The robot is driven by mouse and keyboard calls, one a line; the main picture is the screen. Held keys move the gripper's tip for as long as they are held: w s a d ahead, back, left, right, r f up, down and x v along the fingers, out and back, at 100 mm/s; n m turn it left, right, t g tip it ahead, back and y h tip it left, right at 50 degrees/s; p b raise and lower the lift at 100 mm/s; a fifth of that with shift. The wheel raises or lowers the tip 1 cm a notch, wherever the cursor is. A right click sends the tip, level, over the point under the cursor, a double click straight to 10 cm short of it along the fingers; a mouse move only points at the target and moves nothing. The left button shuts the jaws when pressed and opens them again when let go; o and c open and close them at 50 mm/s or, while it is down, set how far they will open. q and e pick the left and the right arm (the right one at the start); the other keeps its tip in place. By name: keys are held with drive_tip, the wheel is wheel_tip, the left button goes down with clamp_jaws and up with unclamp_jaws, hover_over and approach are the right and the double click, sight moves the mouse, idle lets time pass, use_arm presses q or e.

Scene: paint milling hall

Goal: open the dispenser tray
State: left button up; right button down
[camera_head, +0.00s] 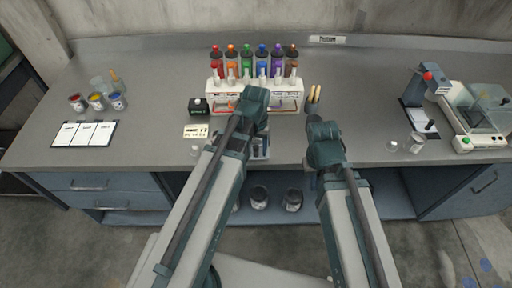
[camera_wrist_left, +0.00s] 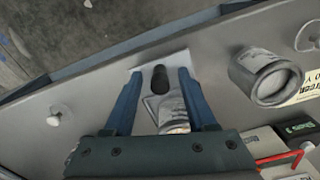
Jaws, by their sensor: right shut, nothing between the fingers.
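The dispenser (camera_head: 222,88) is a white rack with several coloured bottles at the back middle of the bench. Part of its front is hidden by my left wrist, and I cannot clearly make out its tray. My left gripper (camera_head: 254,102) is over the bench in front of the dispenser. In the left wrist view its two blue fingers (camera_wrist_left: 160,74) are apart, with a black knob (camera_wrist_left: 160,80) on a pale plate seen between them; contact cannot be told. My right gripper (camera_head: 323,135) is shut and empty at the bench's front edge, its fingertips mostly hidden.
A black box (camera_head: 198,107) and a label card (camera_head: 195,131) lie left of my left arm. Paint cups (camera_head: 97,101) and a chart (camera_head: 84,133) are further left. A holder with sticks (camera_head: 313,101) stands right of the dispenser. Machines (camera_head: 480,120) stand far right.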

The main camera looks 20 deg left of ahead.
use_arm(q)
wheel_tip(320, 180, up, 14)
drive_tip(key=p, duration=1.3)
drive_tip(key=shift+p, duration=0.4)
drive_tip(key=shift+f, duration=0.15)
drive_tip(key=s+d+f+m+y+b, duration=0.1)
drive_tip(key=s+d+f+m+b, duration=0.3)
drive_tip(key=s+d, duration=0.4)
drive_tip(key=shift+s+d, duration=0.3)
drive_tip(key=shift+d, duration=0.05)
